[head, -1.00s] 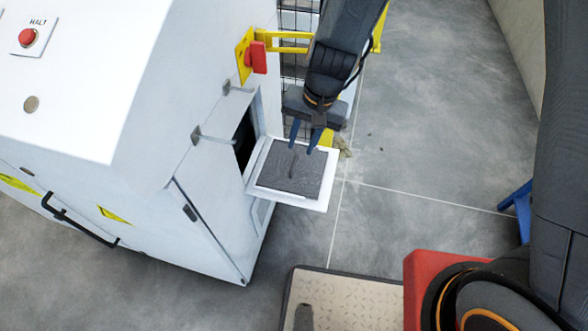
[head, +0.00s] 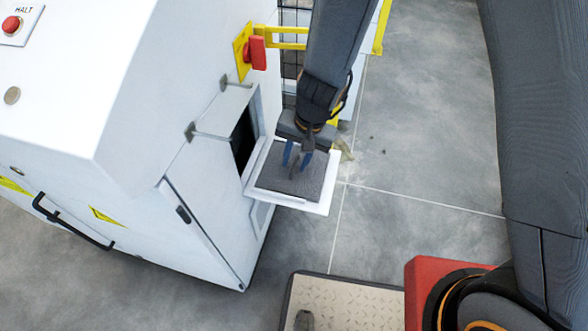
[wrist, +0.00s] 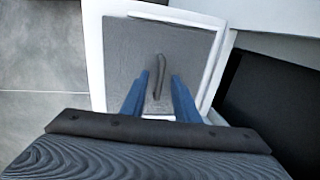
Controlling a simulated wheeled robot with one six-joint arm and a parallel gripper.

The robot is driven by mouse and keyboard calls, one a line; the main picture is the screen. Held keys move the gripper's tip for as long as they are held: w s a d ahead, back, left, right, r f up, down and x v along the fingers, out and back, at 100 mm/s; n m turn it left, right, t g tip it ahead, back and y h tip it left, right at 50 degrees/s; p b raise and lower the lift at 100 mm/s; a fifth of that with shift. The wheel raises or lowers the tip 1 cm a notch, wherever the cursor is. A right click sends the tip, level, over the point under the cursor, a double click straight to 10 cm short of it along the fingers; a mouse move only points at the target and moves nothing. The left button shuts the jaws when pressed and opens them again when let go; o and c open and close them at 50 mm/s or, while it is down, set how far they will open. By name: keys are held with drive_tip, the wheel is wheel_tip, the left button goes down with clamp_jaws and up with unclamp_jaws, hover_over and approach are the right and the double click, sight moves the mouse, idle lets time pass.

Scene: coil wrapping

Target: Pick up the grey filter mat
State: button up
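The grey filter mat (head: 283,178) lies flat in a white tray (head: 316,207) that sticks out of the white machine's side opening. A dark raised strip, like a handle or tab, stands on the mat and shows clearly in the wrist view (wrist: 153,77). My gripper (head: 297,164) points down over the mat with its blue fingers apart. In the wrist view the fingers (wrist: 158,95) lie on either side of the strip's near end, with a gap to each side. I cannot tell how far the fingertips are above the mat.
The white machine (head: 190,120) stands close on the left, with a dark opening (head: 243,140) behind the tray. A red handle on a yellow plate (head: 257,52) is near my arm. Free grey floor (head: 420,130) lies to the right.

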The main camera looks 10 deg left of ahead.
clamp_jaws()
